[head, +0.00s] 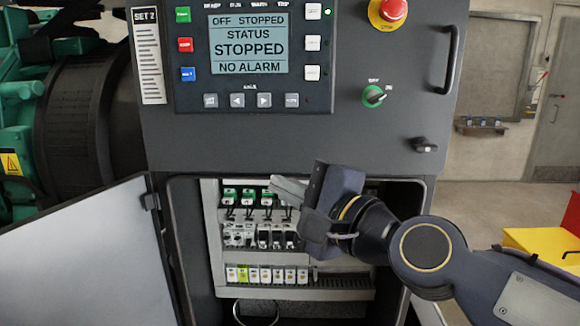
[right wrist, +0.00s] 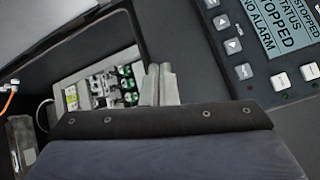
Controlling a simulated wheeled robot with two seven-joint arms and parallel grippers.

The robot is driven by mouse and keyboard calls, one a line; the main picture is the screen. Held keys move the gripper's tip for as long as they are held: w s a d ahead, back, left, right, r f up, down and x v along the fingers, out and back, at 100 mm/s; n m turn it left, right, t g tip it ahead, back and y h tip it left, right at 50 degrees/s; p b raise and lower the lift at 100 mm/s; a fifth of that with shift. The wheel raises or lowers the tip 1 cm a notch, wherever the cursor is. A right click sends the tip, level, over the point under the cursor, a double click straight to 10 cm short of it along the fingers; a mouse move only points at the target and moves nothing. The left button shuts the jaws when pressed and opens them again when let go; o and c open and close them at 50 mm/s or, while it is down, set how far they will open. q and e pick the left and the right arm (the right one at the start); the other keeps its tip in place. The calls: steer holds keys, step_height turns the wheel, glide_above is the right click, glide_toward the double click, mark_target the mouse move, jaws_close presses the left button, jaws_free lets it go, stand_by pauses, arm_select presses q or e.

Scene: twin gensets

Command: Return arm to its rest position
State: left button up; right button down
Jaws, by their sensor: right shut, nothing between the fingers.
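My right gripper (head: 288,190) is in front of the open lower compartment of the dark control cabinet (head: 400,150). Its fingers are together and empty, pointing left in the head view. In the right wrist view the closed fingers (right wrist: 162,84) stand up before the cabinet, near the breaker panel (right wrist: 88,90). In the head view the gripper covers part of the breaker panel (head: 210,215) and its upper right devices. I cannot tell whether the fingers touch anything. My left gripper is out of view.
The cabinet door (head: 85,255) hangs open at the left. Above are the display (head: 248,45), reading STOPPED and NO ALARM, a red emergency button (head: 393,10), a green rotary switch (head: 374,96) and a handle (head: 453,58). A yellow and red object (head: 540,243) stands at right. Floor between is open.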

steer(key=s+d+f+n+g+h, duration=0.2)
steer(key=s+d+f+n, duration=0.1)
steer(key=d+f, duration=0.4)
steer(key=s+d+f+n+g+h, duration=0.1)
steer(key=s+d+f+n+h, duration=0.2)
steer(key=d+f, duration=0.45)
steer(key=s+d+f+n+g+h, duration=0.1)
steer(key=s+d+f+n+g, duration=0.1)
steer(key=s+f, duration=0.4)
steer(key=s+d+f+n+g+h, duration=0.2)
steer(key=s+f, duration=0.5)
steer(key=f, duration=0.5)
steer(key=shift+s+d+n+g, duration=0.15)
steer(key=shift+d+n+g, duration=0.35)
steer(key=shift+d+n, duration=0.55)
